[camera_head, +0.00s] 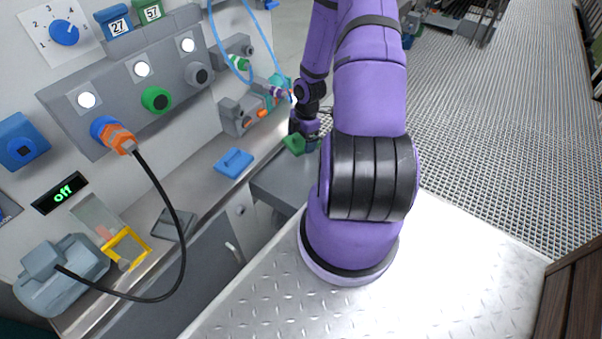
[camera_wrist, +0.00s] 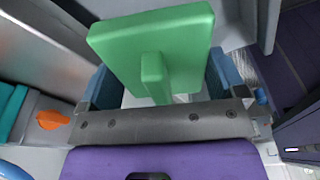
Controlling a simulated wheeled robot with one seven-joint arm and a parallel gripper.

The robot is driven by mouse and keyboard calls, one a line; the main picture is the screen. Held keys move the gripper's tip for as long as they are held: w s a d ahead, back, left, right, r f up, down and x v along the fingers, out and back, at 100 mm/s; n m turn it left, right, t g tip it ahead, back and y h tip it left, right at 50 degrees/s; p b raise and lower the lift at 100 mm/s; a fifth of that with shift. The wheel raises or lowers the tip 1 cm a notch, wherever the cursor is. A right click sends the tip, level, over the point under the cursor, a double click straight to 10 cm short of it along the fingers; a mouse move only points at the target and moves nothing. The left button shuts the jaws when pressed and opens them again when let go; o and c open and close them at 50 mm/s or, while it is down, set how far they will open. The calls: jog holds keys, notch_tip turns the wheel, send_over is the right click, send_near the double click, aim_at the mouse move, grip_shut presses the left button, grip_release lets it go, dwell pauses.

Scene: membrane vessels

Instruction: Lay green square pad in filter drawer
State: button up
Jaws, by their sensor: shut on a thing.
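The green square pad (camera_wrist: 150,45) fills the top middle of the wrist view, with its raised grip tab towards the camera. My gripper (camera_wrist: 160,88) is shut on the pad; the pad partly hides its fingers. In the head view the green pad (camera_head: 293,144) shows small beside my gripper (camera_head: 308,138), above a grey drawer-like box (camera_head: 280,187) that juts out from the counter front. The pad is tilted in the wrist view. My arm hides part of the box, and I cannot tell whether the pad touches it.
A blue pad (camera_head: 234,162) and a dark grey pad (camera_head: 174,224) lie on the counter. A yellow frame (camera_head: 127,249) stands at its near end. A black cable (camera_head: 180,230) loops over the counter edge. Valves and fittings (camera_head: 240,114) line the wall near my gripper.

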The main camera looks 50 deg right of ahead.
aim_at(301, 178)
notch_tip(301, 178, down, 18)
jog(key=shift+r, duration=0.2)
dwell(0.4)
jog(key=o, duration=0.6)
jog(key=shift+f, duration=0.1)
jog(key=shift+o, duration=0.2)
notch_tip(301, 178, up, 12)
jog(key=d, duration=0.1)
jog(key=shift+s+d, duration=0.3)
jog(key=shift+d, duration=0.05)
